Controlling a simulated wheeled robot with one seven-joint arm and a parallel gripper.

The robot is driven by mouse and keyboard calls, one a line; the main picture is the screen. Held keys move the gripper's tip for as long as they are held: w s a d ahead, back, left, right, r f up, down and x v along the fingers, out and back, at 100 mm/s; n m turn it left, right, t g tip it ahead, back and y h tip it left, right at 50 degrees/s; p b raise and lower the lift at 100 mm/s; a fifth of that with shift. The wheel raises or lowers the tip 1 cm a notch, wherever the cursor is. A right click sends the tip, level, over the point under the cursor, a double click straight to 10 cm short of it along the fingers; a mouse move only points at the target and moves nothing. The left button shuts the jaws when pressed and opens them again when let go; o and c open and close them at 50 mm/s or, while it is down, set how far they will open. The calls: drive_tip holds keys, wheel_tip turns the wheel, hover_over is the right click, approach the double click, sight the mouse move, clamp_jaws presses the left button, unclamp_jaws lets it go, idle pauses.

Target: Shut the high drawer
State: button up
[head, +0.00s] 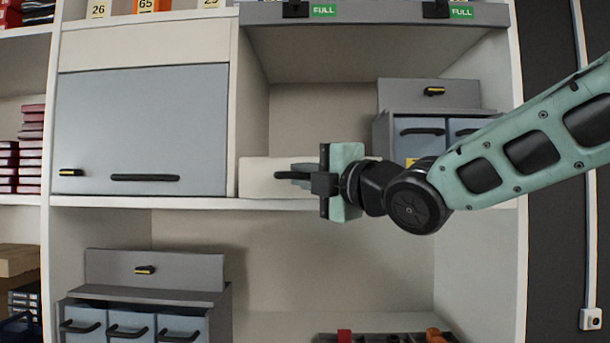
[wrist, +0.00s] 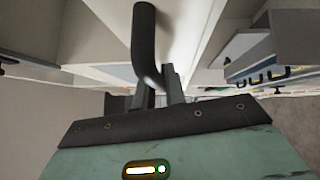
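A pale drawer front (head: 256,178) shows at the bottom of the open middle compartment, partly hidden behind my gripper; I take it for the high drawer. My gripper (head: 292,175) is in front of it, fingers pointing left. In the wrist view a curved black handle (wrist: 146,40) runs down to the fingertips (wrist: 160,82). The fingers look close together, beside or around the handle's end; I cannot tell whether they grip it. How far the drawer stands out is unclear.
A closed grey cabinet door (head: 145,125) is at left. A grey raised flap (head: 380,14) is above. A small drawer unit (head: 410,125) stands behind my arm, another (head: 150,270) at lower left. Red and orange items (head: 385,337) lie below.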

drive_tip(key=shift+w+d, duration=0.1)
drive_tip(key=shift+w, duration=2.05)
clamp_jaws()
drive_tip(key=shift+r, duration=0.1)
drive_tip(key=o, duration=0.7)
unclamp_jaws()
drive_tip(key=shift+w, duration=0.1)
drive_tip(key=shift+c, duration=0.2)
drive_tip(key=shift+d+f, duration=0.2)
drive_tip(key=shift+f, duration=0.05)
drive_tip(key=b+v, duration=0.6)
drive_tip(key=v, duration=1.1)
drive_tip(key=shift+s, duration=0.2)
drive_tip(key=shift+a, duration=0.1)
